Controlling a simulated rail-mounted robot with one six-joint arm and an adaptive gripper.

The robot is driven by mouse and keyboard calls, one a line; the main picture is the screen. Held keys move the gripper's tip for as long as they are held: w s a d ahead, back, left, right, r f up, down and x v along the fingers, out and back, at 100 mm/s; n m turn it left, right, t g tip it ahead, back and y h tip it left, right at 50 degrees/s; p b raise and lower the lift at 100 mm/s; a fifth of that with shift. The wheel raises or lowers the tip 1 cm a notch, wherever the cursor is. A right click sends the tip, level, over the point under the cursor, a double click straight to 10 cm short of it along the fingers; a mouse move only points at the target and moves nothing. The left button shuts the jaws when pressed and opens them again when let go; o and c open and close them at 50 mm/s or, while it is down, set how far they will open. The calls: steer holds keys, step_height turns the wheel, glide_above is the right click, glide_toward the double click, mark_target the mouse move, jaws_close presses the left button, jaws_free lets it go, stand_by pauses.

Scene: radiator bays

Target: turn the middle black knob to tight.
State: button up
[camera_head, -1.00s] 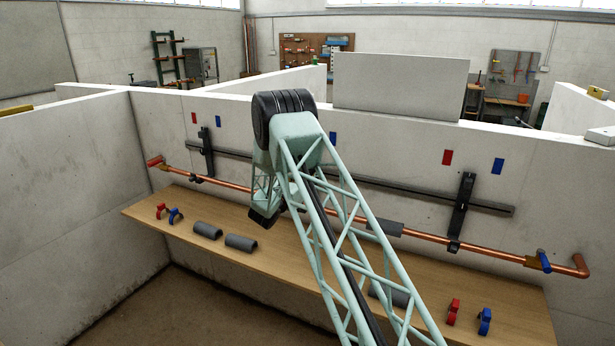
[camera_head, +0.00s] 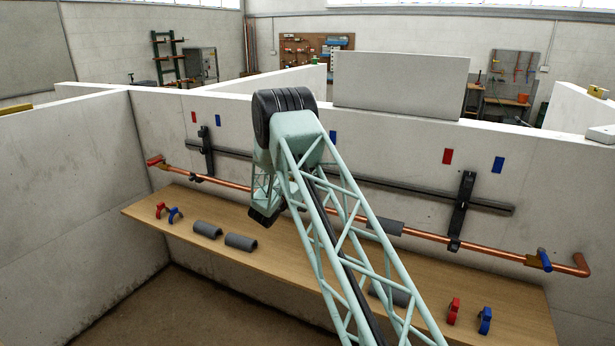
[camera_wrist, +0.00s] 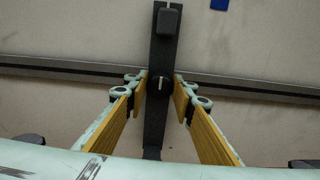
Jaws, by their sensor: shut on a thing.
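The middle black knob (camera_wrist: 160,86) shows in the wrist view, round and dark with a short white mark that stands close to upright in the picture. It sits on a black upright bracket (camera_wrist: 155,125). My gripper (camera_wrist: 161,83) has its yellow-padded fingers on the left and right of the knob, shut on it. The finger ends partly cover the knob's sides. In the head view my own arm hides the middle knob, its bracket and my fingers.
A long dark rail (camera_head: 375,182) and a copper pipe (camera_head: 420,235) run along the wall. Other black brackets stand at left (camera_head: 206,150) and right (camera_head: 462,205). A wooden shelf (camera_head: 300,262) below carries grey pipe covers (camera_head: 241,242) and red and blue clips.

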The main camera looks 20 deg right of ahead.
steer(key=shift+f+m+b, duration=0.1)
steer(key=shift+m+b, duration=0.4)
steer(key=shift+b, duration=0.3)
steer(key=m+b, duration=0.5)
steer(key=m, duration=0.5)
steer(key=m+b, duration=0.5)
steer(key=m, duration=0.5)
steer(key=m+b, duration=0.5)
steer(key=m, duration=0.6)
steer(key=shift+f, duration=0.3)
stand_by(0.6)
steer(key=o, duration=0.8)
